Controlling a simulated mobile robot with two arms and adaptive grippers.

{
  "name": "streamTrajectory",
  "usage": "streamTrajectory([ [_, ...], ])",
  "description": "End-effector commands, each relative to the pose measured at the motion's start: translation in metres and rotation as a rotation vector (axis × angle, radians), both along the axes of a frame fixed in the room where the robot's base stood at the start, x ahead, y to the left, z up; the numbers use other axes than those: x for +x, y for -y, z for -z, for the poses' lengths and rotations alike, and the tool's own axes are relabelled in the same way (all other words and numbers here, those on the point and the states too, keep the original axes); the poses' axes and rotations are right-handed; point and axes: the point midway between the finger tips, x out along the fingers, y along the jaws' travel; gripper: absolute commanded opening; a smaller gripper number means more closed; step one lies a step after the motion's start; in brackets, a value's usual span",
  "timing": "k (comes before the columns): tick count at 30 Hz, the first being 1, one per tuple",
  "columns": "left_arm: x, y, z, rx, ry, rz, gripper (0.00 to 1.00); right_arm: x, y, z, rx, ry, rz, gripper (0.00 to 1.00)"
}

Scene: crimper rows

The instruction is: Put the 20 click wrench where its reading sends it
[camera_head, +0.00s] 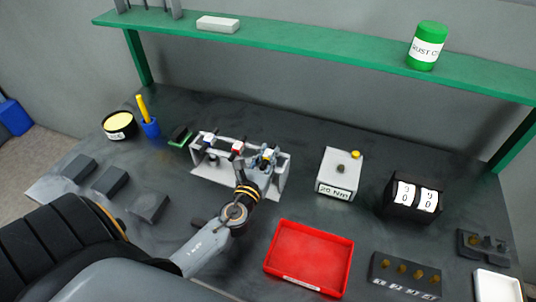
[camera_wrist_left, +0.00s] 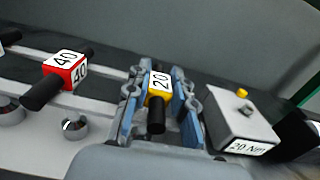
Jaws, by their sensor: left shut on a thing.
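The 20 click wrench (camera_wrist_left: 160,82) is a black bar with a yellow block marked 20. My left gripper (camera_wrist_left: 159,98) is shut on it, one finger on each side; it shows in the head view (camera_head: 266,158) over the right end of the grey rack (camera_head: 222,182). I cannot tell whether the wrench still touches the rack. A red-block wrench marked 40 (camera_wrist_left: 64,68) sits to its left. The grey tester box (camera_head: 339,173) labelled 20 Nm, with a yellow knob, stands right of the rack. A red tray (camera_head: 310,283) lies nearer. My right gripper is out of view.
A black flip display (camera_head: 413,197) stands right of the tester, its digits hard to read. A dark block with brass studs (camera_head: 405,272) and a white tray (camera_head: 497,287) are at front right. A green shelf (camera_head: 320,51) crosses above the bench, carrying a green can (camera_head: 427,46).

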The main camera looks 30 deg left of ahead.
Motion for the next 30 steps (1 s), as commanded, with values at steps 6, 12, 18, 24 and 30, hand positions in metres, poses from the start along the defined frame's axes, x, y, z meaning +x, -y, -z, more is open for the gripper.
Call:
streamTrajectory([
  [6,0.0,0.0,0.003,0.0,0.0,0.0,0.46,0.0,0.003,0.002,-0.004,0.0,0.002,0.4],
  [12,0.0,0.0,0.003,0.0,0.0,0.0,0.46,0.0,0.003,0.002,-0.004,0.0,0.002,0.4],
  [18,-0.002,0.0,-0.002,0.0,-0.001,0.0,0.46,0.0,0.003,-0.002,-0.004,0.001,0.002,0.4],
  [24,-0.037,0.009,0.004,-0.002,-0.004,0.002,0.46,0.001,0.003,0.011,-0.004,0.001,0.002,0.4],
  [30,-0.079,0.019,0.004,-0.001,-0.003,0.001,0.46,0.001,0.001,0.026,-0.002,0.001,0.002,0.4],
])
